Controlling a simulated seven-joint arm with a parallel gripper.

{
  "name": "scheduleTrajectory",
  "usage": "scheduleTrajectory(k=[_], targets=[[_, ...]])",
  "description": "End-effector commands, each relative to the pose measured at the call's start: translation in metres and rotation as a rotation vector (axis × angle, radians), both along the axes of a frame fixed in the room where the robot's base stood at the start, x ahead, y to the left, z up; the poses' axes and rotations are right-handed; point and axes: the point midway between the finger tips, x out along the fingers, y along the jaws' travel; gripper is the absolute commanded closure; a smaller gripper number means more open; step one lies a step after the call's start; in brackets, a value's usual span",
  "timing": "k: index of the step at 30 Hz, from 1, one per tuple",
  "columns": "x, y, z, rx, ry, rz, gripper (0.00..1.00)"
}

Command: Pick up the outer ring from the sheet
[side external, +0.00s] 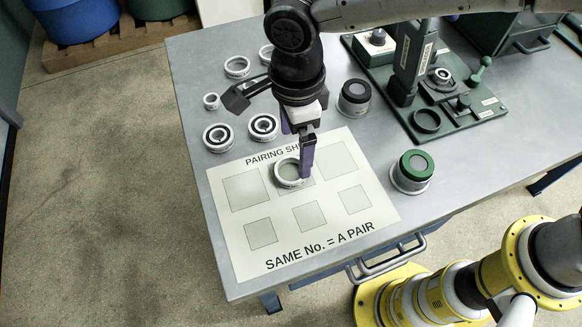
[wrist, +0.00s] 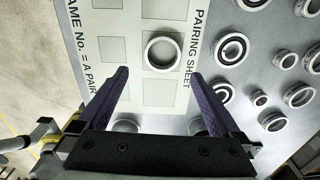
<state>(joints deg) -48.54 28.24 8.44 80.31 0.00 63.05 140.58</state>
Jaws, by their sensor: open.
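A pale outer ring (side external: 288,184) lies flat on the pairing sheet (side external: 236,252), over the middle square of the row nearest the title. It also shows in the wrist view (wrist: 147,53), dark-edged and empty in its centre. The sheet fills the middle left of the wrist view (wrist: 130,28). My gripper (side external: 298,156) is open and points down at the ring. In the side view one purple finger overlaps the ring's right side. In the wrist view the fingertips (wrist: 159,73) stand apart on either side of the ring's line, with nothing between them. Whether a finger touches the ring is unclear.
Loose rings and bearings (side external: 218,137) stand on the grey table (side external: 195,75) beyond the sheet. A dark-topped gauge (side external: 354,97) and a green-topped one (side external: 412,172) stand right of it. A green-based fixture (side external: 440,100) is at the back right. The sheet's other squares are empty.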

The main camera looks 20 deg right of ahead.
Motion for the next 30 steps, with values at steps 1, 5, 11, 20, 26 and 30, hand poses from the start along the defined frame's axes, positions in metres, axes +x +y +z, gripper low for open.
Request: scheduleTrajectory(k=[1,5,11,20,26,30], targets=[[0.0,-0.001,-0.008,-0.003,0.002,0.0,0.0],[0.0,0.0,-0.018,0.0,0.0,0.0,0.0],[0.002,0.002,-0.035,-0.003,0.002,0.0,0.0],[0.004,0.005,-0.07,0.0,0.0,0.0,0.0],[0.004,0.005,-0.072,0.0,0.0,0.0,0.0],[0.004,0.005,-0.072,0.0,0.0,0.0,0.14]])
